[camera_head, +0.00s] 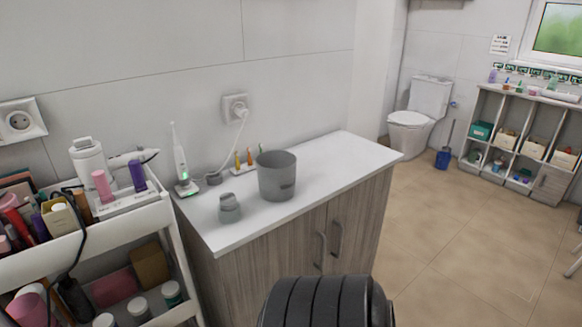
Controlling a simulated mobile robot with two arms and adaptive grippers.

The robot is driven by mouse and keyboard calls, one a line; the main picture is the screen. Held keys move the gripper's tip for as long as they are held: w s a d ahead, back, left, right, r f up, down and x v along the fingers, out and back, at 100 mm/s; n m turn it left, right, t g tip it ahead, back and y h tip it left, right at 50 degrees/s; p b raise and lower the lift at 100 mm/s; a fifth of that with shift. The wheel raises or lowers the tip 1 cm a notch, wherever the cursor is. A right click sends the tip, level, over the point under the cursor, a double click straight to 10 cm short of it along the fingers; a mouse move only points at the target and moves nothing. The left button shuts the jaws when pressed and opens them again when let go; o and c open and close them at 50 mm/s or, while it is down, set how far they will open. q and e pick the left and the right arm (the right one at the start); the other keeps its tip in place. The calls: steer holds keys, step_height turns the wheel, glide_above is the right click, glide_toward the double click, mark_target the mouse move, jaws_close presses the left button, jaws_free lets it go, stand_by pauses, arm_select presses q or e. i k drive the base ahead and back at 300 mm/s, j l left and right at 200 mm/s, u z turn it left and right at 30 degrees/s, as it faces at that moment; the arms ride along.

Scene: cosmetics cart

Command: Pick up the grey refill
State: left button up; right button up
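A small grey container with a rounded top, which looks like the grey refill (229,208), stands upright on the white counter top (322,186), near its front left corner. A larger grey cup-shaped bin (277,177) stands just behind it to the right, with a small gap between them. Neither of my grippers shows in the head view. A black ridged part enters at the bottom middle, in front of the cabinet; no fingers show on it.
An electric toothbrush (180,159) stands on its charger at the counter's left back. Small coloured brushes (249,157) stand by the wall. A crowded cosmetics cart (110,228) adjoins the cabinet on the left. The counter's right half is clear, as is the floor (460,240) at right.

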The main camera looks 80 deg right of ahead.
mark_target(227, 201)
steer(key=z, duration=2)
steer(key=i+l+u, duration=0.15)
steer(key=l, duration=0.2)
steer(key=l+u, duration=0.1)
steer(key=l, duration=0.25)
steer(key=i+l+u, duration=0.15)
steer(key=l, duration=0.2)
